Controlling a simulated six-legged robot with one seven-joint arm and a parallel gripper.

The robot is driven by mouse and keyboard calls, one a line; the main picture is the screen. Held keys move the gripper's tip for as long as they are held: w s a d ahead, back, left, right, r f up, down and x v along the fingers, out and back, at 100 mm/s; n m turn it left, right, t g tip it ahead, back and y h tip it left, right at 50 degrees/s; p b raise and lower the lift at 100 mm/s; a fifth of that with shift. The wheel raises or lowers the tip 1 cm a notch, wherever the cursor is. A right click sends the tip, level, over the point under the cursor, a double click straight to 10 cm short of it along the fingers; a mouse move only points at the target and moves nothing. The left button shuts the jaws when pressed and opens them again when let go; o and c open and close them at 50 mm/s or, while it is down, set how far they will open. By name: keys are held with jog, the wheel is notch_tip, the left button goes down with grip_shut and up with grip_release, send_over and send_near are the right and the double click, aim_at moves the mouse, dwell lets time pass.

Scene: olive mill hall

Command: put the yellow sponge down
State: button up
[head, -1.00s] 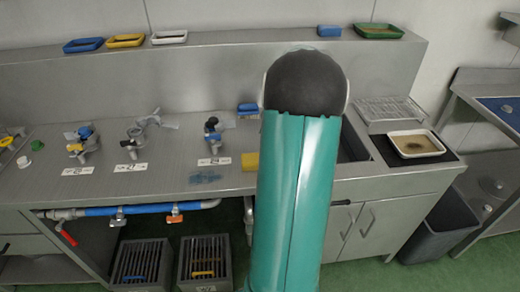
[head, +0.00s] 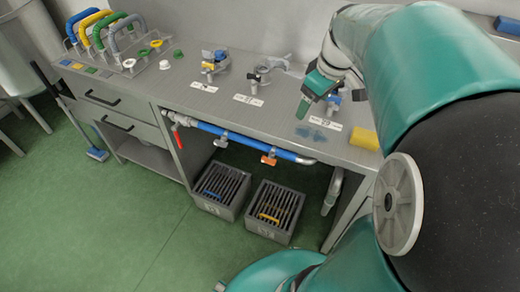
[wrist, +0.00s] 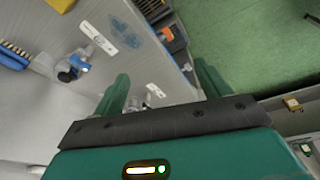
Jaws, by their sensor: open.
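The yellow sponge (head: 364,138) appears as a yellow block lying on the steel counter (head: 285,118), right of the rightmost label, with my arm close by on its right. My gripper (head: 305,106) is over the counter to the left of the sponge, near the rightmost valve. In the wrist view my gripper (wrist: 163,88) has its two green fingers spread wide, with nothing held between them.
A blue smear (head: 318,134) marks the counter by a white label (head: 326,123). Valves (head: 258,78) stand along the counter. A blue pipe (head: 240,143) runs below its front edge. Two slatted crates (head: 222,188) stand beneath. Green floor in front is open.

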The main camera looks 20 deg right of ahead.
jog(key=s+a+m+t, duration=0.1)
jog(key=s+a, duration=0.3)
jog(key=a, duration=0.5)
jog(key=s+a+m+t, duration=0.1)
jog(key=s+a+m, duration=0.2)
jog(key=a, duration=0.6)
jog(key=shift+s+a+r+t+h, duration=0.3)
jog(key=shift+s+a+r+t, duration=0.1)
jog(key=shift+s, duration=0.85)
jog(key=c, duration=0.8)
jog(key=shift+d+m, duration=0.2)
jog(key=shift+m, duration=0.1)
jog(key=shift+c, duration=0.4)
